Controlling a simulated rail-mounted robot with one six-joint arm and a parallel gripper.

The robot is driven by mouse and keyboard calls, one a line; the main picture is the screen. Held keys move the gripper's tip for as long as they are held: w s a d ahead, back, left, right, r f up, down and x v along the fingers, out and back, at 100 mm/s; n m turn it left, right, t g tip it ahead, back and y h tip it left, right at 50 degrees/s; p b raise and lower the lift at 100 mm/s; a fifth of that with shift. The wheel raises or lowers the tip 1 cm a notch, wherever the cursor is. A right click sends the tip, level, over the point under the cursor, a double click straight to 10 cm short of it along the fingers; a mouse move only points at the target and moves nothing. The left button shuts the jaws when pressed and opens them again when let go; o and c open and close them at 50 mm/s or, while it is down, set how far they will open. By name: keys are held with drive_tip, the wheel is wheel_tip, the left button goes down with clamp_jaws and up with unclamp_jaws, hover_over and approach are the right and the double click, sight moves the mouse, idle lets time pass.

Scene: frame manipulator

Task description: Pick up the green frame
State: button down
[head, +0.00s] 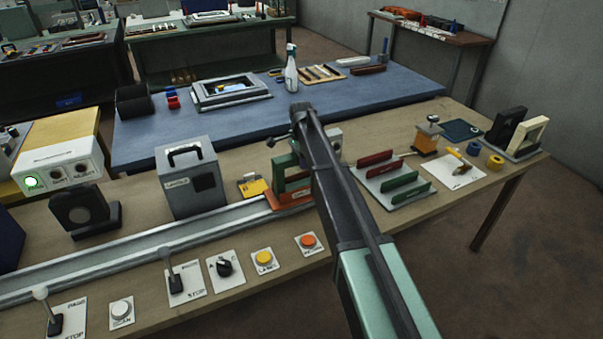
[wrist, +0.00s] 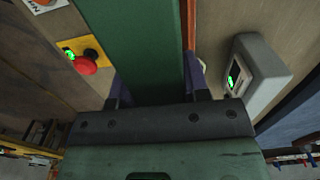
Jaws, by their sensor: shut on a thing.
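The green frame (head: 279,174) stands upright at the right end of the metal rail, on an orange base (head: 290,198); my arm partly covers it in the head view. In the wrist view the green frame (wrist: 150,50) runs as a broad green face between the two fingers of my gripper (wrist: 158,84). The gripper is shut on it, with one dark finger on each side. In the head view the fingertips are hidden. I cannot tell any gap between the frame and its base.
A grey box (head: 188,180) with a handle stands left of the frame. A rack (head: 392,185) with red and green plates lies to the right. Black and cream frames (head: 520,132) stand at the far right. Switches and buttons (head: 264,260) line the front edge. A yellow-and-red button (wrist: 85,62) shows beside the gripper.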

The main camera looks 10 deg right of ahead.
drive_tip(key=shift+r, duration=0.1)
idle(0.3)
wheel_tip(320, 180, up, 20)
drive_tip(key=p, duration=2)
drive_tip(key=shift+f, duration=0.2)
